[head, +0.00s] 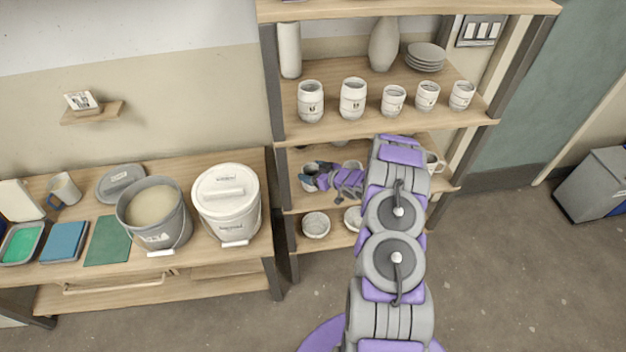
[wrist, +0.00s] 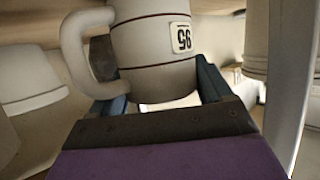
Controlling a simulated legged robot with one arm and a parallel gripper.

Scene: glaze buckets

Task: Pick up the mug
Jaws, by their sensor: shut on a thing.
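A pale mug (wrist: 150,50) with thin dark red bands, a black-and-white number label and a big handle fills the middle of the wrist view. My gripper (wrist: 163,98) is shut on it, with a blue finger on each side of its body. The label appears upside down in this view. In the head view my gripper (head: 309,181) is at the left part of the shelf unit's middle shelf. The held mug is mostly hidden there, and I cannot tell whether it touches the shelf.
The shelf unit's left post (head: 277,110) stands close to my gripper. Several banded cups line the shelf above (head: 375,127). Another mug (head: 432,162) stands right of my arm; bowls (head: 316,225) sit below. A table at left holds a lidded bucket (head: 228,205) and an open bucket (head: 153,213).

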